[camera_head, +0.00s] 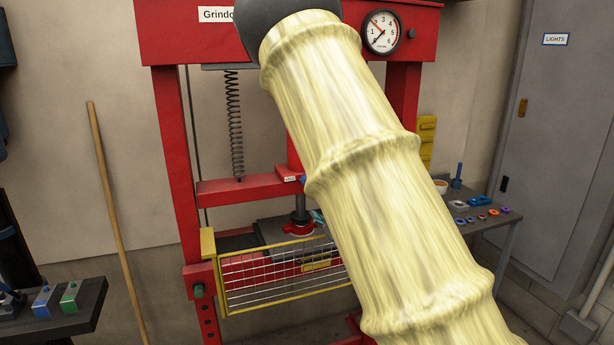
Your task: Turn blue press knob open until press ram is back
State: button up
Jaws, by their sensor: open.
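The red press (171,150) stands against the wall, and its crossbeam (238,190) carries a small white label at its right. A small blue bit (303,180) shows beside that label at the edge of my sleeved arm. It may be part of the blue knob, but most of it is hidden and its turn cannot be told. The dark press ram (300,205) reaches down from the crossbeam to a red piece (298,229) on the press bed. My arm in its pale yellow sleeve crosses the view, and my gripper is not visible.
A yellow-framed mesh guard (275,286) spans the press front. A dial gauge (382,32) sits on the top beam. A coil spring (234,125) hangs at left. A wooden pole (115,220) leans on the wall. A side table (487,219) holds small coloured parts.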

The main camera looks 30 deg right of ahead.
jog(key=w+r+m+p, duration=0.1)
jog(key=w+m+p, duration=0.1)
jog(key=w+m, duration=0.1)
jog(key=w+r+m+p, duration=0.1)
jog(key=w+m+p, duration=0.2)
jog(key=w, duration=0.2)
jog(key=w+d+r+m+p, duration=0.1)
jog(key=w+m+p, duration=0.2)
jog(key=w, duration=0.1)
jog(key=shift+w+r+m+t, duration=0.25)
jog(key=shift+r+m+t, duration=0.05)
dwell(0.4)
jog(key=shift+c, duration=0.2)
jog(key=c, duration=1)
